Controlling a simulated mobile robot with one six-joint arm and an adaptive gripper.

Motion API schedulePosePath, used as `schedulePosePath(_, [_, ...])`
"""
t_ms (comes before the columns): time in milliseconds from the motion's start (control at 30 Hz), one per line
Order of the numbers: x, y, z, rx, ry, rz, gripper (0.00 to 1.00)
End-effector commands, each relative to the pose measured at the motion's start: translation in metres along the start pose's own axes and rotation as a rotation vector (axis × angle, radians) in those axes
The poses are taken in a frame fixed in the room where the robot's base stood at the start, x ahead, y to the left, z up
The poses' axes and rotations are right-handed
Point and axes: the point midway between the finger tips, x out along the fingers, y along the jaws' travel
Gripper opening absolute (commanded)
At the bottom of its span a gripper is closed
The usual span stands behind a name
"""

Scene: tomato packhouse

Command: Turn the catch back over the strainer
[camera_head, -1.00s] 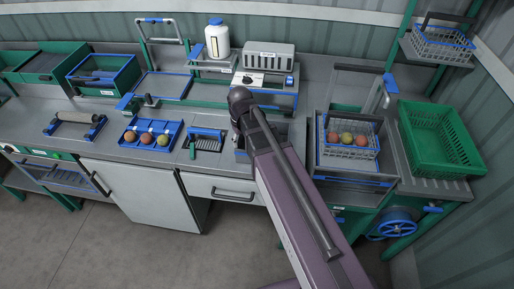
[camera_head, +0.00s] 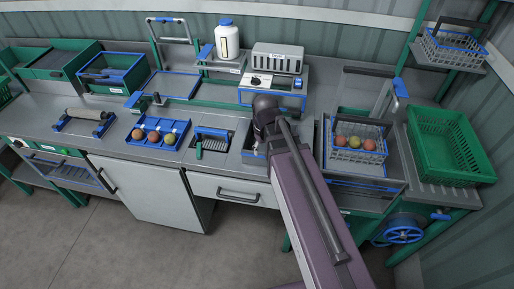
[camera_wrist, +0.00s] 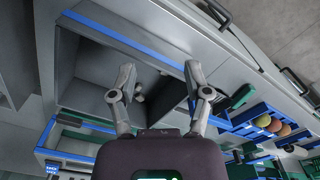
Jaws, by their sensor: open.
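My gripper (camera_wrist: 159,75) is open in the wrist view, its two fingers apart and nothing seen between the tips. It is over a grey open basin (camera_wrist: 82,75) with a blue strip along one rim. Small dark and pale parts (camera_wrist: 141,92) show inside the basin between the fingers. They are too small and shaded to tell whether they are the strainer or its catch.
A blue tray (camera_head: 168,143) with round fruit and a small green-handled rack (camera_head: 212,146) stand left of the basin. A wire basket (camera_head: 352,160) of fruit and a green crate (camera_head: 447,150) stand right. A grey box unit (camera_head: 277,58) is behind.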

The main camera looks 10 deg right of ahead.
Motion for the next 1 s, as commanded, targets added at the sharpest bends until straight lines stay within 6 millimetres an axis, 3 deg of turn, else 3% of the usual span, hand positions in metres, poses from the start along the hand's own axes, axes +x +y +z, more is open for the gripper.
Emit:
schedulePosePath(267, [-0.001,-0.005,-0.010,0.009,0.000,0.000,0.63])
schedulePosePath(467, [-0.005,-0.030,-0.050,0.052,0.000,0.000,0.63])
schedulePosePath(667, [-0.011,-0.082,-0.111,0.132,0.000,-0.001,0.63])
schedulePosePath(800, [-0.016,-0.127,-0.151,0.194,0.000,-0.001,0.63])
schedulePosePath(1000, [-0.020,-0.180,-0.187,0.265,0.000,-0.001,0.63])
